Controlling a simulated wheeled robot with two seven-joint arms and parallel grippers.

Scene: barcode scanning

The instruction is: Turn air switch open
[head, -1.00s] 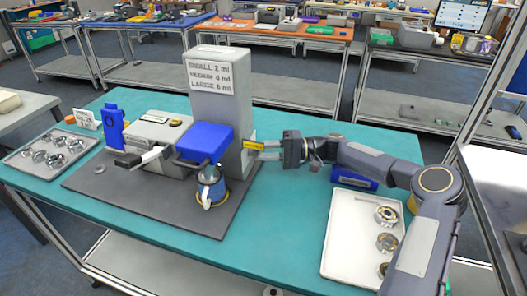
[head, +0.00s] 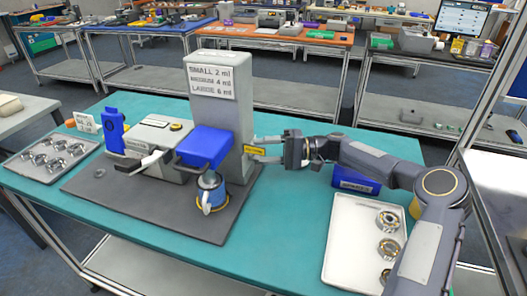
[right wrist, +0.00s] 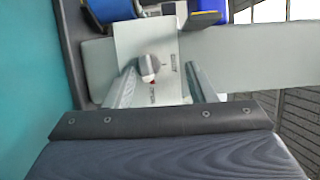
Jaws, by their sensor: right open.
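The air switch is a round grey knob (right wrist: 148,67) on a pale panel (right wrist: 130,45), seen in the right wrist view. It has a light pointer bar and a small red mark. My right gripper (head: 260,149) is open beside the tower's right side. In the right wrist view its fingers (right wrist: 157,82) lie either side of the knob, with a gap around it. Contact cannot be told. My left gripper is not in view.
A blue head (head: 205,146) juts from the tower over a blue-and-silver cup (head: 211,190). A blue bin (head: 356,181) and a white tray of metal rings (head: 345,240) lie near my right arm. Another tray (head: 45,170) is at left. The teal table (head: 270,235) is clear in front.

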